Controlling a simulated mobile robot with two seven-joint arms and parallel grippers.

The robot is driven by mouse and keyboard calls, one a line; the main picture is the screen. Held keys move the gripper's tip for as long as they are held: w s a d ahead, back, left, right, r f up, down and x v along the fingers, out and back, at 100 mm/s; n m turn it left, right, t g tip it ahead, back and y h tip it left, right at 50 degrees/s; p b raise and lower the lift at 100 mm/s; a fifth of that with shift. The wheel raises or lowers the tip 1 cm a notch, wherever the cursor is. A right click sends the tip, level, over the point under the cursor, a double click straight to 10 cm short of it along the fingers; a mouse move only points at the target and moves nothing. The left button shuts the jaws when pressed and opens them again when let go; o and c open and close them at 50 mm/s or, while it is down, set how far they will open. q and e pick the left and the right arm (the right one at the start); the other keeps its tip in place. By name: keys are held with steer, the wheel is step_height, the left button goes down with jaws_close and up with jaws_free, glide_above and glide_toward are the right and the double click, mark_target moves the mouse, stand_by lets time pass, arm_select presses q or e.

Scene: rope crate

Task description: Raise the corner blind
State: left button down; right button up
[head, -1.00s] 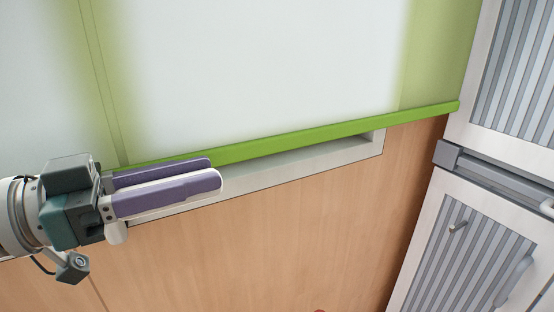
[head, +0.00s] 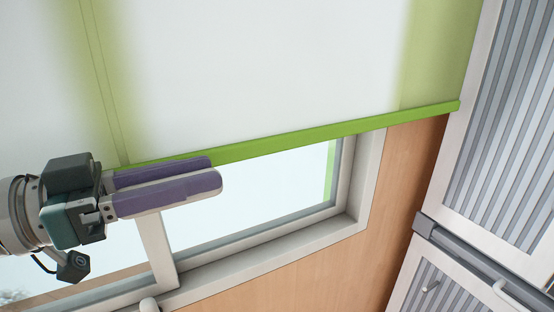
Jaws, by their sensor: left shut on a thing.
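The corner blind (head: 260,75) is a pale translucent sheet with green edges, filling the upper part of the head view. Its bright green bottom bar (head: 320,135) runs from my left gripper up to the right. My left gripper (head: 215,172) comes in from the left and is shut on the bar near its left end; its purple-padded fingers hide that part. Below the bar, a strip of the window (head: 260,190) with a white frame is uncovered. My right gripper is not in view.
A tall white cabinet with grey ribbed panels (head: 510,130) stands close to the blind's right end. Wood panelling (head: 300,280) lies below the window frame.

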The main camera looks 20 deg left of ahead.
arm_select(q)
steer(key=shift+d+r, duration=0.1)
steer(key=shift+r, duration=0.35)
steer(key=c, duration=1)
jaws_free()
steer(key=o, duration=0.4)
steer(key=shift+f, duration=0.15)
steer(key=shift+o, duration=0.2)
steer(key=shift+f, duration=0.1)
steer(key=shift+s+a+f, duration=0.1)
steer(key=shift+s+a, duration=0.3)
steer(key=shift+a, duration=0.05)
steer(key=b+v, duration=0.1)
steer(key=v, duration=0.8)
